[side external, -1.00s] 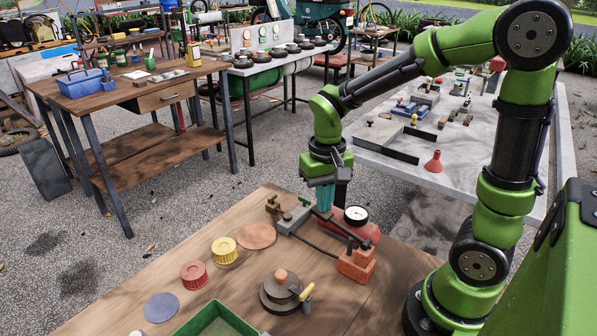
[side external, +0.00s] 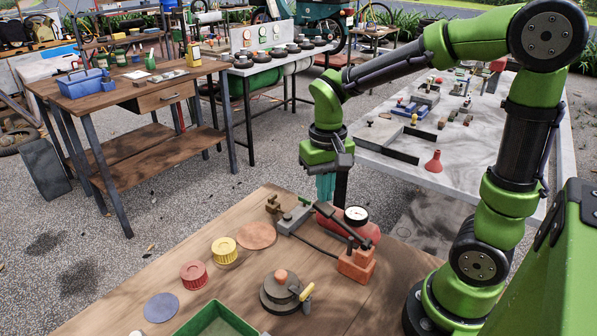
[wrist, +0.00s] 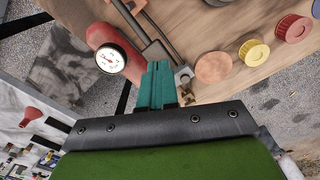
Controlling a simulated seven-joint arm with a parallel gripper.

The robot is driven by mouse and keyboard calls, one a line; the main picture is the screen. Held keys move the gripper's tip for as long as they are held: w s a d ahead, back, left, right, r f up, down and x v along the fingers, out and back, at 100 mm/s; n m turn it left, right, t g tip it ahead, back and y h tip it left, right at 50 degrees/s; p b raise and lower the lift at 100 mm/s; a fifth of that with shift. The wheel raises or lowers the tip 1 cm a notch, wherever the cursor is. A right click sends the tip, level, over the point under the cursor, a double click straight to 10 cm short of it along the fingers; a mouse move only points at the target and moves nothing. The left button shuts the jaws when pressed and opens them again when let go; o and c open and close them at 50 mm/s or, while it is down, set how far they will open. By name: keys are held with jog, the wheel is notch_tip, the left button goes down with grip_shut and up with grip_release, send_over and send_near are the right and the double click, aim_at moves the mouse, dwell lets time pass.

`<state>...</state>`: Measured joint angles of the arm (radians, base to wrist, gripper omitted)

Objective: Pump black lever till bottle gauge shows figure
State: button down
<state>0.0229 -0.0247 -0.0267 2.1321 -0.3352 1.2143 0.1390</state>
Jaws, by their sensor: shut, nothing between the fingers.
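The black lever (side external: 350,232) slants up and to the left from an orange-red block (side external: 356,264) on the wooden bench. Beside it lies a red bottle (side external: 371,231) with a round white gauge (side external: 356,214) on top. The gauge also shows in the wrist view (wrist: 110,58), with a thin needle; its figures are too small to read. My gripper (side external: 325,198) has teal fingers, shut and empty, pointing down near the lever's free end. In the wrist view the fingertips (wrist: 160,66) are beside the bottle and lever; I cannot tell whether they touch the lever.
A grey block (side external: 295,219) stands left of the lever. Yellow (side external: 224,249) and red (side external: 193,274) caps, a round dark fitting with a yellow handle (side external: 284,292) and a green tray (side external: 215,326) lie toward the front. Bare wood lies between them.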

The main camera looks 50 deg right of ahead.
aim_at(324, 206)
jog(key=shift+f, duration=2.5)
jog(key=shift+r, duration=2.65)
jog(key=shift+r, duration=2.5)
